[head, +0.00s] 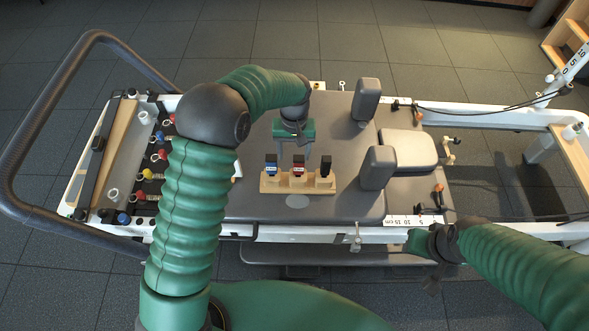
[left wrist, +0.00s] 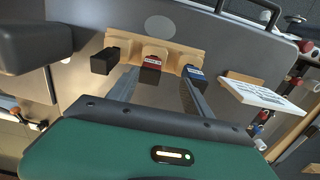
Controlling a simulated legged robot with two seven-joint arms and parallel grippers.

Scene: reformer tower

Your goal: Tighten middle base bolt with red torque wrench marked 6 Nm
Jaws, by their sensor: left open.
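The red torque wrench (head: 299,164) stands in the middle of a wooden rack (head: 284,186), between a blue-topped wrench (head: 271,164) and a black one (head: 326,165). Its red end also shows in the left wrist view (left wrist: 152,62); any marking is too small to read. My left gripper (head: 295,157) is open and empty, just behind the rack in the head view. In the left wrist view its fingers (left wrist: 160,80) point towards the rack, with the red end between their tips. My right gripper (head: 431,262) is low at the bench's front edge, its jaws unclear. I cannot pick out the middle base bolt.
Two grey shoulder blocks (head: 378,168) and a pale headrest (head: 410,148) stand right of the rack. A white card (left wrist: 262,96) stands near the rack's blue end. Springs and coloured knobs (head: 147,173) lie left. The grey carriage (head: 345,205) is bare before the rack.

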